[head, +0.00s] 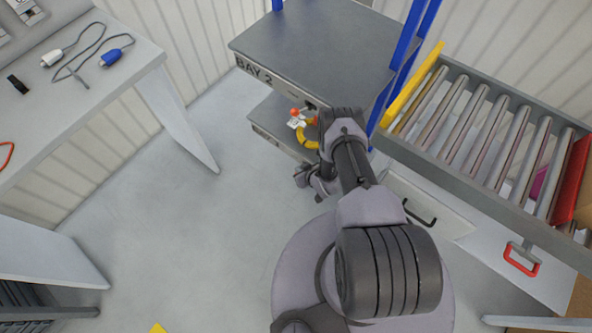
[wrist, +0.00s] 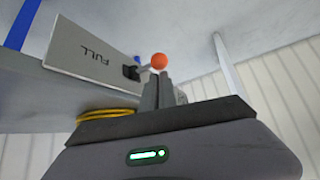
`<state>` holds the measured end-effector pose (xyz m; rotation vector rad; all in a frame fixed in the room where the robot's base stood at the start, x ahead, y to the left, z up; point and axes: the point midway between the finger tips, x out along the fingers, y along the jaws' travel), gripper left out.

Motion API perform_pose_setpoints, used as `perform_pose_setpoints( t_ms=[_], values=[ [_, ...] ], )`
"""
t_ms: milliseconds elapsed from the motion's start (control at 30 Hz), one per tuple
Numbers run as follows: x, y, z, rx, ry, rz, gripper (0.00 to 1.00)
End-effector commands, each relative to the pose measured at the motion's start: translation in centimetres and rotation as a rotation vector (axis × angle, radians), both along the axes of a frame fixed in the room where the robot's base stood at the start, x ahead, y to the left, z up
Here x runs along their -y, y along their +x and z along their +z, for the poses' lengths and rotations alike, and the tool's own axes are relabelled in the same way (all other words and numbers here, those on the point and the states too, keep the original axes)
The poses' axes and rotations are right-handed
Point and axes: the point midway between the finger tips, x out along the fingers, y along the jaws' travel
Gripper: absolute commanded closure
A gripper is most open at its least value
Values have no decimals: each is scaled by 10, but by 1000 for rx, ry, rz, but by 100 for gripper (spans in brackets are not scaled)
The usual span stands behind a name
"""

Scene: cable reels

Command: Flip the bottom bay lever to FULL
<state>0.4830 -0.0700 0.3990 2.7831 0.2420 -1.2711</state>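In the wrist view a lever with an orange ball knob (wrist: 159,61) stands out from a black pivot (wrist: 131,72). The pivot is on a pale plate (wrist: 92,62) marked FULL, which appears upside down. My gripper (wrist: 158,78) is in front of the knob, its two grey fingers close together. The fingertips overlap the lower edge of the knob in the picture; I cannot tell whether they touch it. In the head view my arm covers the gripper and much of the bottom bay (head: 262,138). Small orange spots show there beside my wrist.
A yellow coil (head: 304,140) lies in the bottom bay and also shows in the wrist view (wrist: 105,113). The BAY 2 shelf (head: 310,45) is above it. A roller conveyor (head: 478,125) stands right, a white table (head: 90,75) with cables left. Floor between is clear.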

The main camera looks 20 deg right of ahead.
Motion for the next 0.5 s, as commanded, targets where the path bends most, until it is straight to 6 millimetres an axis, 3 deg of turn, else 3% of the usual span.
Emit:
perform_pose_setpoints(
  t_ms=[500],
  values=[
    [10,-13,-3,-10,3,-11,100]
  ],
)
